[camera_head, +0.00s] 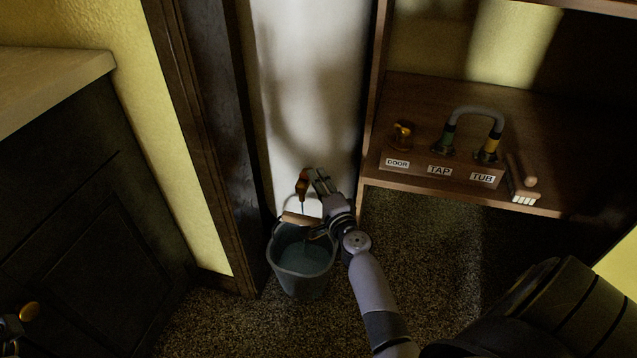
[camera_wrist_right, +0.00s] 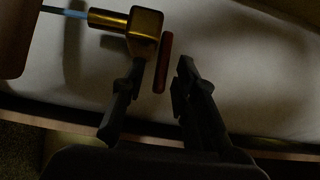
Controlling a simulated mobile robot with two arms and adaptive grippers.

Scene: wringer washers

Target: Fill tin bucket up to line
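A grey tin bucket (camera_head: 302,283) stands upright on the floor by a white panel. Its wooden handle grip (camera_head: 300,218) is raised, and teal-looking water shows inside; I cannot make out the line. A brass tap (camera_head: 303,186) sits above the bucket, with a thin blue stream at its spout. In the right wrist view, the stream runs from the brass tap (camera_wrist_right: 135,25), and its red lever (camera_wrist_right: 162,63) lies between my fingertips. My right gripper (camera_head: 321,180) is open around the lever, with gaps beside it in the right wrist view (camera_wrist_right: 160,80). I cannot identify my left gripper.
A dark cabinet (camera_head: 90,220) stands at the left. Carpet (camera_head: 215,325) in front of the bucket is clear.

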